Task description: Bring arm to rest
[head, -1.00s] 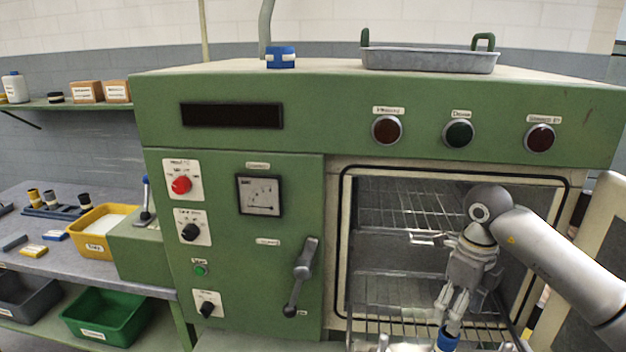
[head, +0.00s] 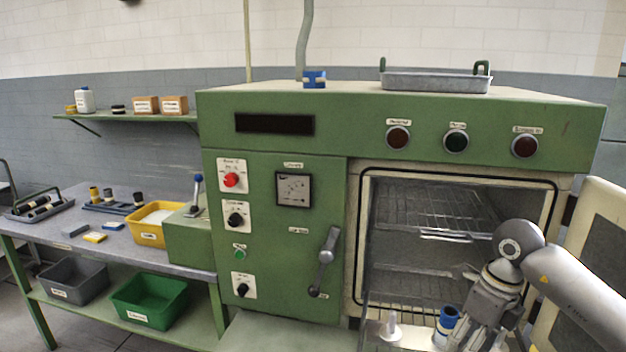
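My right arm comes in from the right, in front of the open oven chamber. My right gripper (head: 482,335) points down at the bottom edge of the head view. Its fingertips are not clear enough to tell whether they are open or shut. A blue-topped cylinder (head: 447,320) stands just left of the gripper; I cannot tell whether they touch. A white peg-like piece (head: 391,328) stands further left. My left arm and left gripper are not in view.
The green oven (head: 270,270) has its door (head: 592,260) swung open on the right, close to my arm. Wire racks (head: 425,232) sit inside. A metal tray (head: 435,83) lies on top. A bench with a yellow bin (head: 150,235) stands left.

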